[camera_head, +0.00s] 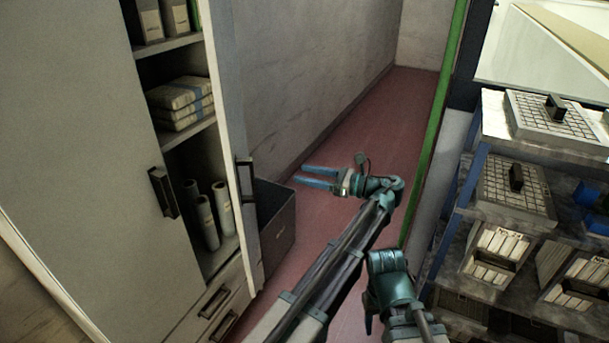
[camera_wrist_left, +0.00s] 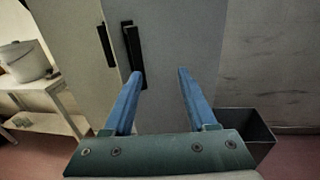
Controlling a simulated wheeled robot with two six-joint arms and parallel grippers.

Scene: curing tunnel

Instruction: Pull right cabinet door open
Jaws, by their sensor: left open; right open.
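The right cabinet door (camera_head: 228,100) stands ajar, showing the shelves inside, and is seen nearly edge-on in the head view. Its dark handle (camera_head: 246,182) is on the door's outer face. In the left wrist view the right door (camera_wrist_left: 185,40) fills the middle, with its handle (camera_wrist_left: 134,55) beyond the left fingertip. My left gripper (camera_head: 298,175) is open and empty, pointing left towards the door, apart from the handle. It also shows in the wrist view (camera_wrist_left: 157,75). My right gripper (camera_head: 369,322) is low in the head view, its fingers mostly hidden.
The left cabinet door (camera_head: 90,150) is closed, with its own handle (camera_head: 162,192). A dark bin (camera_head: 277,225) stands on the floor beside the right door. A loaded rack (camera_head: 515,220) stands at the right. Red floor (camera_head: 375,130) is clear behind my left arm.

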